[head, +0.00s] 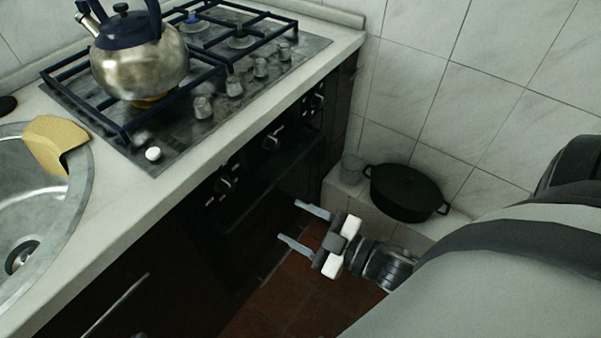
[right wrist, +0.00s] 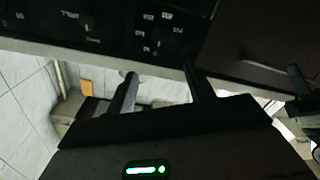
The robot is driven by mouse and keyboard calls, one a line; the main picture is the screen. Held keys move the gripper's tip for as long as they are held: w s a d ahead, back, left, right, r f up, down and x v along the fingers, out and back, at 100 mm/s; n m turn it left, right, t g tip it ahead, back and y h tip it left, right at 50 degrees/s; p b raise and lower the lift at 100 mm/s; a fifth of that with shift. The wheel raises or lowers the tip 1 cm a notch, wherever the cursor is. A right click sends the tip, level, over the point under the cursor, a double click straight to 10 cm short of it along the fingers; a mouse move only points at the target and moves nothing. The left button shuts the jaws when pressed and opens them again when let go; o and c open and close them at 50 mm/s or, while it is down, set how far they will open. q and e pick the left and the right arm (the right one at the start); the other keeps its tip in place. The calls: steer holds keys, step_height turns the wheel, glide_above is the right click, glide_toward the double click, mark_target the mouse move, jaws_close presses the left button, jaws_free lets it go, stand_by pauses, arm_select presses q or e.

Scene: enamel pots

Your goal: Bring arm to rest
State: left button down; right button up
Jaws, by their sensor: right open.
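My right gripper (head: 288,223) is open and empty in the head view. Its two fingers point left toward the dark oven front (head: 265,175), below the counter's edge. In the right wrist view my right gripper's fingers (right wrist: 160,85) stand apart with nothing between them, and the dark panel with knobs (right wrist: 90,25) shows beyond them. My right arm comes in from the right in the head view. My left gripper is in neither view.
A metal kettle (head: 140,62) stands on the gas stove (head: 215,85). A sink (head: 30,215) with a yellow cloth-like piece (head: 52,140) is at left. A black pot (head: 405,193) and a clear glass (head: 351,169) sit on a low tiled ledge. Red-brown floor (head: 300,305) shows below.

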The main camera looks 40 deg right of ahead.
stand_by(0.3)
steer(key=s+a+f+m+g+h, duration=0.2)
steer(key=a+m+g, duration=0.3)
steer(key=m, duration=0.3)
steer(key=shift+s+a+f+h, duration=0.25)
steer(key=shift+a+f+h, duration=0.2)
steer(key=shift+a+h, duration=0.3)
steer(key=shift+d, duration=0.1)
